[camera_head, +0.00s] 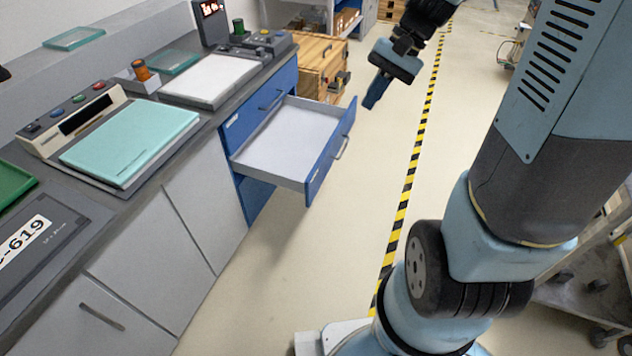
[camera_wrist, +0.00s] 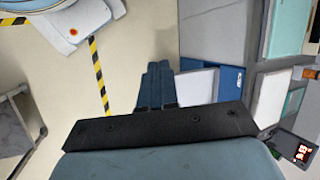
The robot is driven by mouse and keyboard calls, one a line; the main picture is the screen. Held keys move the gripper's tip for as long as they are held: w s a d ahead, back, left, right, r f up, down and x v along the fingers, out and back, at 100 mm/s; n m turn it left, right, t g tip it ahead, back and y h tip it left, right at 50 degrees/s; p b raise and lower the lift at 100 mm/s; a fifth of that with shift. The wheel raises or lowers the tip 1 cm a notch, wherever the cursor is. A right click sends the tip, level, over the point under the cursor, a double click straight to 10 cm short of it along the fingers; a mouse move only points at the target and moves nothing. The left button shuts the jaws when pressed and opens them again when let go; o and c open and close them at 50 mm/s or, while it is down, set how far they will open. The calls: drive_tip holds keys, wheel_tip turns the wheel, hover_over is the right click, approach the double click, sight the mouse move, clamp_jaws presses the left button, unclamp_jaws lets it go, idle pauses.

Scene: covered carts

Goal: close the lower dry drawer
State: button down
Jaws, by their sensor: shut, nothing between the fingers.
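The open drawer (camera_head: 285,138) sticks out of the blue cabinet section under the counter, below a shut blue drawer front (camera_head: 258,103). Its pale inside looks empty, and its blue front (camera_head: 328,160) carries a bar handle (camera_head: 343,147). My gripper (camera_head: 369,101) is shut and empty, pointing down, to the right of the drawer front in the head view and apart from it in the picture. In the wrist view the shut fingers (camera_wrist: 160,85) are beside the drawer's pale inside (camera_wrist: 196,87); the black wrist part hides some of the drawer.
The grey counter (camera_head: 150,180) runs along the left with devices on it. Wooden crates (camera_head: 318,62) stand beyond the blue cabinet. Open floor with a yellow-black stripe (camera_head: 408,180) lies right of the drawer. A cart (camera_head: 585,290) stands at the right edge.

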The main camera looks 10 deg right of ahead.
sight(310, 183)
drive_tip(key=w+f+m+y, duration=0.4)
drive_tip(key=w+f+y, duration=0.15)
drive_tip(key=f, duration=0.55)
drive_tip(key=w+f+m+y, duration=0.4)
drive_tip(key=w+f+m, duration=0.15)
drive_tip(key=f, duration=0.65)
drive_tip(key=d+f+m+t, duration=0.3)
drive_tip(key=f+m+t, duration=0.75)
drive_tip(key=f, duration=1.35)
drive_tip(key=shift+y, duration=0.25)
drive_tip(key=x, duration=1.3)
drive_tip(key=shift+a+f, duration=0.1)
drive_tip(key=shift+f, duration=0.15)
drive_tip(key=shift+w+a, duration=0.15)
drive_tip(key=shift+a, duration=0.05)
drive_tip(key=shift+w, duration=0.1)
